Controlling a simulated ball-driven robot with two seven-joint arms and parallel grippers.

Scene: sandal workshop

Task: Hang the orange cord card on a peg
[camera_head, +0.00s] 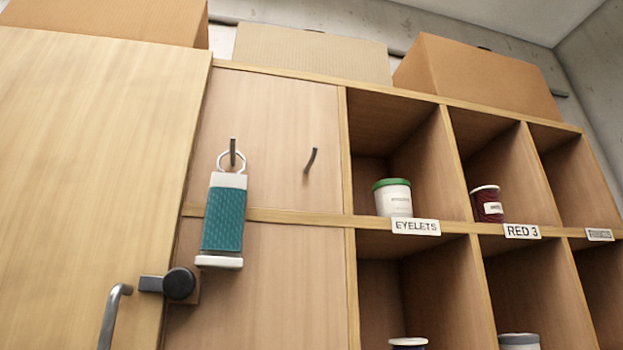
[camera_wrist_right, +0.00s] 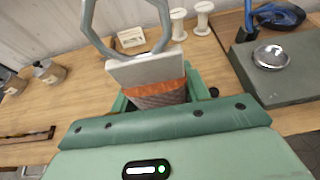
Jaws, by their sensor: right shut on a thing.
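The orange cord card (camera_wrist_right: 158,90) shows in the right wrist view, with a pale top bar and a grey ring above it. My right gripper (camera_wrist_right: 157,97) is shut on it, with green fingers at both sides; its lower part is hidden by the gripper. In the head view, a bare peg (camera_head: 310,160) sticks out of the wooden panel. A second peg (camera_head: 232,151) to its left carries a teal cord card (camera_head: 224,220) by its ring. Neither gripper shows in the head view.
Right of the pegs are open cubbies with a green-lidded eyelets jar (camera_head: 393,198) and a dark red spool (camera_head: 487,204). A cabinet door (camera_head: 90,150) with a handle stands at left. Below the held card are a wooden bench (camera_wrist_right: 75,100), white spools (camera_wrist_right: 179,24) and a silver dish (camera_wrist_right: 270,56).

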